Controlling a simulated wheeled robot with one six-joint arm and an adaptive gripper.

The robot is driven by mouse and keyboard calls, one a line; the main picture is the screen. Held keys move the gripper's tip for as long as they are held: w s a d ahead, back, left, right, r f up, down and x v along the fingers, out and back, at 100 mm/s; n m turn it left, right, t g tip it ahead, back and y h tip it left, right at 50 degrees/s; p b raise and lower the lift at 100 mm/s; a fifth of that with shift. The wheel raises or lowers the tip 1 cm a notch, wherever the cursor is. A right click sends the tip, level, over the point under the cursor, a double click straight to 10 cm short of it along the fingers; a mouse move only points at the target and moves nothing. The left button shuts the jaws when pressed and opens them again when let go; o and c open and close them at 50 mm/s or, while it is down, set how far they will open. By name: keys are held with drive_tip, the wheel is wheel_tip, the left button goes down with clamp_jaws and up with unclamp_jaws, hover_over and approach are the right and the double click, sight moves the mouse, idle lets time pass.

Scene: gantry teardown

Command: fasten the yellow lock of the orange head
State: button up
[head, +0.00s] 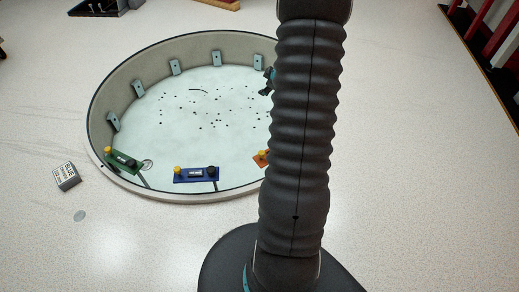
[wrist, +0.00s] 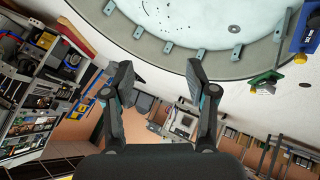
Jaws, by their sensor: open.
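The orange head (head: 259,160) sits on the near rim of the round basin in the head view, mostly hidden behind my arm. A yellow knob (head: 264,153) shows at its visible end; whether it is fastened cannot be told. The orange head is not identifiable in the wrist view. My gripper (wrist: 159,66) is open and empty in the wrist view, its two fingers wide apart, with nothing between them. In the head view only a small dark and teal part shows beside my arm over the far right of the basin, away from the orange head.
The round basin (head: 97,95) has grey brackets inside its wall and dark specks on its floor. A blue head (head: 196,174) and a green head (head: 123,161) sit on its near rim, each with a yellow knob. A small labelled box (head: 66,176) stands left. Floor at right is clear.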

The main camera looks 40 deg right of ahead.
drive_tip(key=s+d+f+n+y, duration=0.1)
drive_tip(key=s+f+y, duration=0.4)
drive_tip(key=f, duration=0.7)
drive_tip(key=g+y, duration=0.2)
approach(262, 152)
drive_tip(key=shift+n, duration=0.5)
drive_tip(key=x, duration=1)
drive_tip(key=shift+a+f, duration=0.15)
clamp_jaws()
